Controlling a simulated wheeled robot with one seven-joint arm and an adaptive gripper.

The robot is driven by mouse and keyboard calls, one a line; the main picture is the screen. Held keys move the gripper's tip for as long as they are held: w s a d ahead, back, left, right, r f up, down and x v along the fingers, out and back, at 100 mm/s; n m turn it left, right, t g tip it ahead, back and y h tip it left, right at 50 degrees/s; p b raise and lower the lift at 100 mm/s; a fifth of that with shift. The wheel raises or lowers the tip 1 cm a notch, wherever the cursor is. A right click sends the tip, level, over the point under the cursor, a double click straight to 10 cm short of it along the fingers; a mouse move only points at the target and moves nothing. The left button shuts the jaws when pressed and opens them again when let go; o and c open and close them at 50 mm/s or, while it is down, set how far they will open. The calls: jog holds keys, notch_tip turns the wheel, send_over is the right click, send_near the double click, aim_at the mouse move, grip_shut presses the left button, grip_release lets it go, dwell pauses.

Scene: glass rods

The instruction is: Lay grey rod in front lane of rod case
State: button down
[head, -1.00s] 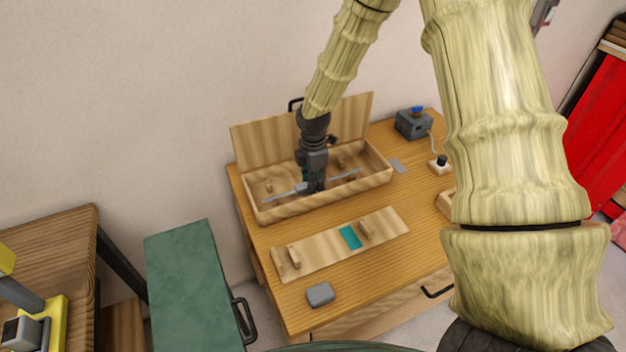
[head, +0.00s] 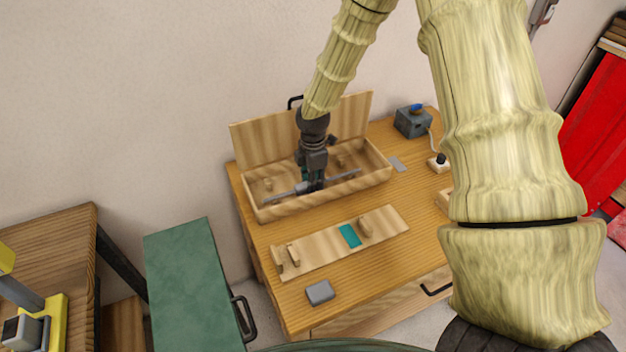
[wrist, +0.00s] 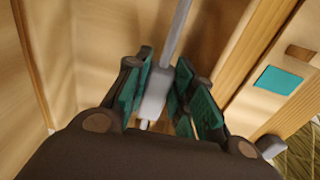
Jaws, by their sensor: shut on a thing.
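The grey rod (head: 345,176) lies lengthwise in the open wooden rod case (head: 290,211), along its front side. My gripper (head: 311,186) is inside the case, around the rod's middle. In the wrist view the gripper (wrist: 160,92) has its green-padded fingers on both sides of the thicker grey middle of the rod (wrist: 156,88). The thin end of the rod runs up the picture. The case's front wall (wrist: 237,50) is to the right of the rod there. Whether the rod touches the case floor, I cannot tell.
The case's lid (head: 262,142) stands open at the back. A wooden rack board (head: 320,246) with a teal patch (head: 350,235) lies in front of the case. A grey block (head: 320,293), a grey-blue box (head: 412,122) and a green cabinet (head: 190,275) are nearby.

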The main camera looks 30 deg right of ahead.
jog(key=shift+f, duration=0.1)
jog(key=c, duration=1.1)
grip_release()
notch_tip(320, 180, up, 12)
